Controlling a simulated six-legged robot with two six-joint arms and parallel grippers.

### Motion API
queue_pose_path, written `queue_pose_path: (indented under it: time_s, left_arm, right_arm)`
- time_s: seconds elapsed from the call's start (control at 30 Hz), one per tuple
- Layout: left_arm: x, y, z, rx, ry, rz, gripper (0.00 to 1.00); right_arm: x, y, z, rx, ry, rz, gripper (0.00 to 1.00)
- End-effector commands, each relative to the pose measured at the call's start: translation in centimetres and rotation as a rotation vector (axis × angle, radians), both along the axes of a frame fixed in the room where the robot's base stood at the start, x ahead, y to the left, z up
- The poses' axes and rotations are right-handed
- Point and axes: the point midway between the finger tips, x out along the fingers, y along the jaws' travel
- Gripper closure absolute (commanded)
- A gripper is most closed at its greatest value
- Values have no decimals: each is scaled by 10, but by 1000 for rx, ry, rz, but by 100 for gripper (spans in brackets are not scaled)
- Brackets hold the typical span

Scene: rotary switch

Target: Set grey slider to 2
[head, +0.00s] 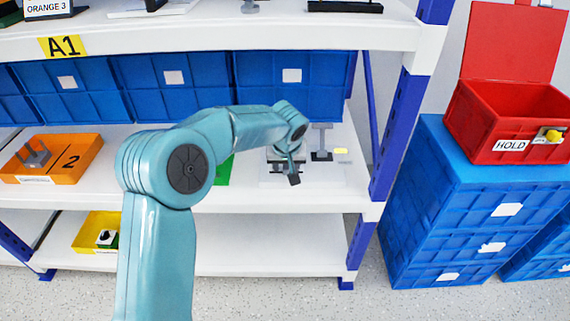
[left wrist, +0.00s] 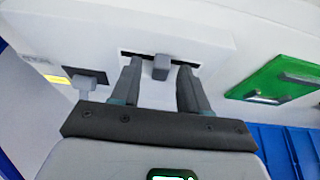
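The grey slider knob (left wrist: 161,68) stands in a dark horizontal slot in a white panel (left wrist: 215,50). My left gripper (left wrist: 160,76) is open, with one finger on each side of the knob. A gap shows between the knob and each finger. In the head view my left gripper (head: 292,172) reaches down at the front of the white panel (head: 328,178) on the middle shelf, and my arm hides most of the slider. No number marks along the slot are readable. My right gripper is not in view.
A second grey handle on a dark plate (head: 322,155) stands just right of the slider, beside a yellow label (head: 341,151). A green panel (head: 224,171) is to the left. Blue bins (head: 292,92) line the shelf behind. An orange box (head: 55,158) sits far left.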

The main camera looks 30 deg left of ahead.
Motion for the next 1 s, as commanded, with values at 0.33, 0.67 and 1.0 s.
queue_pose_path:
  time_s: [0.33, 0.67, 1.0]
  left_arm:
    - [-3, -2, 14, 0, -2, 0, 55]
    - [-30, -19, 93, -1, -4, -1, 55]
    - [-51, -31, 146, 0, -1, -1, 55]
  right_arm:
    - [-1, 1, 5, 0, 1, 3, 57]
    - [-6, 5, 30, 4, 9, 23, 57]
    - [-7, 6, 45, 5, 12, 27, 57]
